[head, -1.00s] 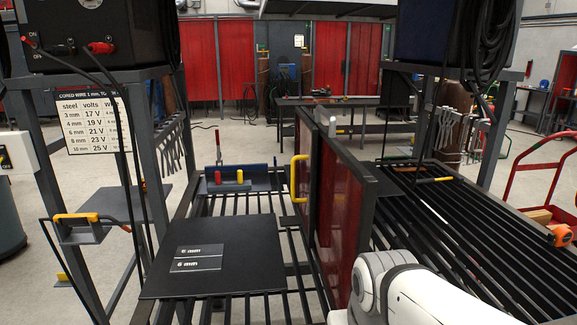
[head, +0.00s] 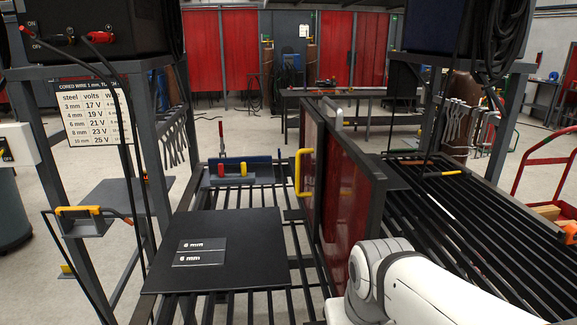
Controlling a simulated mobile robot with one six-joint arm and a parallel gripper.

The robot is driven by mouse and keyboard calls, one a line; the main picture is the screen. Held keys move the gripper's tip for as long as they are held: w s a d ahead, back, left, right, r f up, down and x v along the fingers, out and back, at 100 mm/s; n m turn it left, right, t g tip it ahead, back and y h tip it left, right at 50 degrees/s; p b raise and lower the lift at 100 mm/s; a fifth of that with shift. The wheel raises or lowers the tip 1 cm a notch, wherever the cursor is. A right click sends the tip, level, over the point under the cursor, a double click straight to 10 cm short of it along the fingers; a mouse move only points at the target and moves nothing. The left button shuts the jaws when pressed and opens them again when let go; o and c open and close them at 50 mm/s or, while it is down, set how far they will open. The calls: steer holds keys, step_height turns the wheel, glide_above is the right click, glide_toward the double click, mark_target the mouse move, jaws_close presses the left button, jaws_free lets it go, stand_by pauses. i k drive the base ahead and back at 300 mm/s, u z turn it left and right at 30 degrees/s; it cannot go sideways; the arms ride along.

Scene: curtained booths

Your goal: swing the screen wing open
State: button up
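The screen (head: 345,190) stands upright on the slatted bench, with red translucent panels in dark frames. Two panels show close together, one behind the other, running from the near right toward the back. A yellow D-shaped handle (head: 303,172) sticks out on the left side of the screen. My white arm comes in at the bottom right, beside the near end of the screen. My gripper is not in view; it may be hidden behind the screen or outside the picture.
A black plate (head: 225,236) marked 6 mm lies on the left slatted bench. A blue-grey tool holder (head: 238,172) stands behind it. Right of the screen, the slatted bench (head: 470,215) is mostly clear. A red cart (head: 545,185) stands at far right.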

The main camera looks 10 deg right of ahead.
mark_target(309, 156)
steer(key=u, duration=0.1)
steer(key=k, duration=0.55)
steer(key=z, duration=2.15)
steer(key=k, duration=0.95)
steer(key=u, duration=1.65)
steer(key=i, duration=1)
